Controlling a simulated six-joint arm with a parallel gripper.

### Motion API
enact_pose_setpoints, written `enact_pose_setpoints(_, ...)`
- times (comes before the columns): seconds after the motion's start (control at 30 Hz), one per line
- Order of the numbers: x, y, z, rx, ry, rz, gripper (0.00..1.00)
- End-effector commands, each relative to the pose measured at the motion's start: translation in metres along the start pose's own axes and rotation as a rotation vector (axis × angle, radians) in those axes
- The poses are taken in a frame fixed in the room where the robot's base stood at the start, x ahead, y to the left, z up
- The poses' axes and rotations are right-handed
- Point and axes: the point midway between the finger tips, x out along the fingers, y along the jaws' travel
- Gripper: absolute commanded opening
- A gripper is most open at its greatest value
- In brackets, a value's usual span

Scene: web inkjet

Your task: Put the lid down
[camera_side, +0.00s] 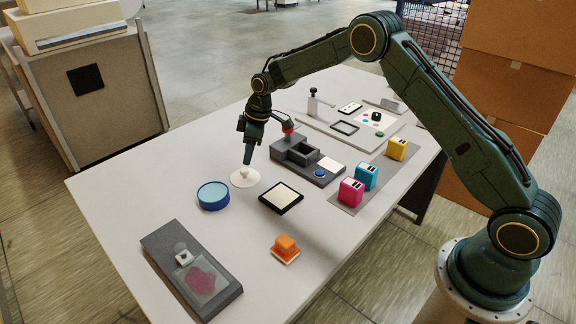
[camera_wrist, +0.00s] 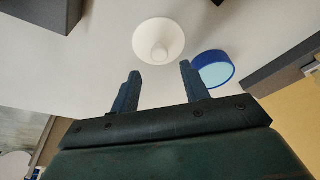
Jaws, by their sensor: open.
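The lid (camera_side: 240,182) is a white disc with a small round knob. It appears to lie flat on the table, knob up. My gripper (camera_side: 247,162) is just above or beside the knob, pointing down. In the wrist view, my gripper (camera_wrist: 160,72) is open and empty between its fingers. The lid (camera_wrist: 158,34) shows there beyond the fingertips, near the line between them. Whether a finger touches the knob cannot be told. A round blue tub (camera_side: 213,196) stands left of the lid in the side view; it also shows in the wrist view (camera_wrist: 215,70).
A black-framed white pad (camera_side: 281,197) and a grey machine block (camera_side: 300,158) stand right of the lid. A grey plate (camera_side: 190,270) and an orange stamp (camera_side: 286,247) lie nearer the front. Ink cartridges (camera_side: 352,191) stand at right. The table's left part is clear.

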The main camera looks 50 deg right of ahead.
Motion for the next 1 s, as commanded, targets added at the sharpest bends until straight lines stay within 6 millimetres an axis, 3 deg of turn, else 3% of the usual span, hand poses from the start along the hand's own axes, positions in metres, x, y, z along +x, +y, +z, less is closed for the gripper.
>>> enact_pose_setpoints(0.2, -0.037, 0.001, 0.000, 0.001, 0.003, 0.003, 0.46)
enact_pose_setpoints(0.4, -0.057, 0.000, 0.000, 0.001, 0.001, 0.001, 0.46)
enact_pose_setpoints(1.0, -0.063, 0.000, 0.000, 0.000, 0.000, 0.000, 0.46)
